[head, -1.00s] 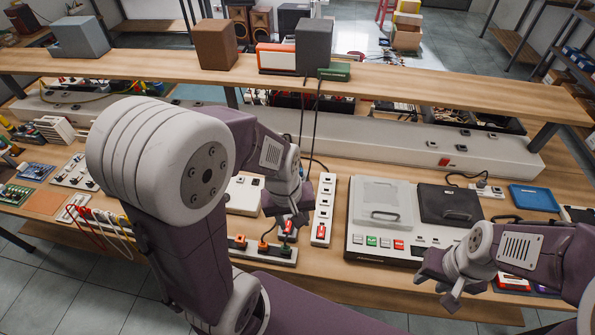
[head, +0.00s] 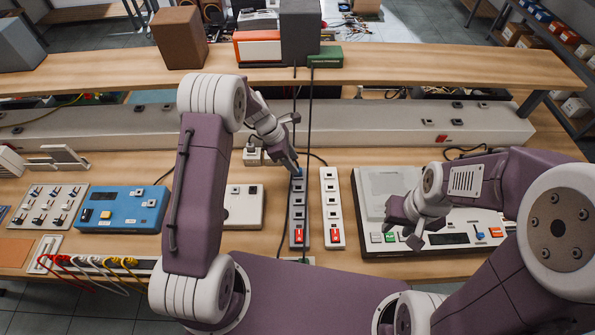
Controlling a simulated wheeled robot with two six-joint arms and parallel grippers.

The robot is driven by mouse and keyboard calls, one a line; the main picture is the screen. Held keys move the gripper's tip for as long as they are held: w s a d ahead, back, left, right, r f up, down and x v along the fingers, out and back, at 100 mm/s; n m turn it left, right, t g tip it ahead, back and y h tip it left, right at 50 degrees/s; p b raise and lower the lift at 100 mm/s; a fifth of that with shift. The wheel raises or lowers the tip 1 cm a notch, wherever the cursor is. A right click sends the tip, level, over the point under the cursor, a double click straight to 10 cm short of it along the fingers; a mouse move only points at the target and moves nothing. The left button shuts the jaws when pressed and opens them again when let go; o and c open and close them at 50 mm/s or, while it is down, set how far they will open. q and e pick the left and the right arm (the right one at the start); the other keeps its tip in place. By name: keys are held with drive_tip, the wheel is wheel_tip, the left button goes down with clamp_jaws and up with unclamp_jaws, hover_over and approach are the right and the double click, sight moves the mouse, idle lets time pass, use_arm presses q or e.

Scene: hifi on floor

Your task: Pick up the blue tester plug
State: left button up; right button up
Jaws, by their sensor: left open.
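My right gripper (head: 403,224) is open and empty, over the left part of the white tester unit (head: 380,182).
A second white power strip (head: 332,215) with a red switch lies just right of the first. Black cables (head: 310,110) hang from the shelf (head: 400,72) past the left strip. A blue box (head: 122,208) and a white switch panel (head: 52,206) stand at left.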

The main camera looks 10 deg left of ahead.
use_arm(q)
drive_tip(key=shift+w+a+f, duration=0.15)
drive_tip(key=shift+w+f, duration=0.2)
drive_tip(key=shift+f, duration=0.3)
drive_tip(key=p+x, duration=0.1)
drive_tip(key=x, duration=0.3)
drive_tip(key=shift+s+d+f, duration=0.1)
drive_tip(key=shift+d+f, duration=0.1)
drive_tip(key=shift+d, duration=0.1)
drive_tip(key=shift+w+a+f, duration=0.1)
drive_tip(key=shift+w+f, duration=0.1)
drive_tip(key=shift+f, duration=0.1)
drive_tip(key=shift+s+r, duration=0.1)
clamp_jaws()
